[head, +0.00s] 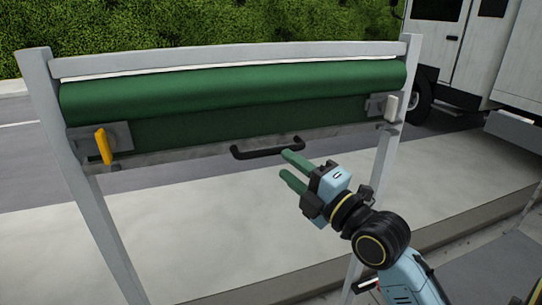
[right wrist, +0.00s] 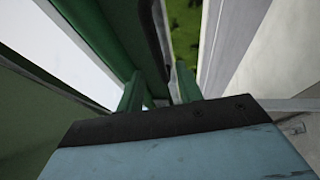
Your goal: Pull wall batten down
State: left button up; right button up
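The wall batten (head: 200,151) is a grey bar along the lower edge of a rolled green sheet (head: 230,90), held between two grey posts. A black handle (head: 268,149) is fixed at its middle. My right gripper (head: 285,163) has green fingers, spread apart and empty. It is just below and in front of the handle's right part; I cannot tell whether it touches. In the right wrist view the fingers (right wrist: 158,92) are apart, with a dark strip, perhaps the handle, beyond them. My left gripper is not in view.
An orange latch (head: 103,145) is at the batten's left end and a pale latch (head: 391,106) at its right. The left post (head: 75,170) and right post (head: 383,165) flank the open space below. A white truck (head: 465,50) stands behind at right.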

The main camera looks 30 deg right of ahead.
aim_at(273, 154)
jog(key=p+x, duration=0.1)
jog(key=x, duration=0.5)
jog(key=shift+w+a+r, duration=0.1)
jog(key=shift+w, duration=0.05)
grip_shut()
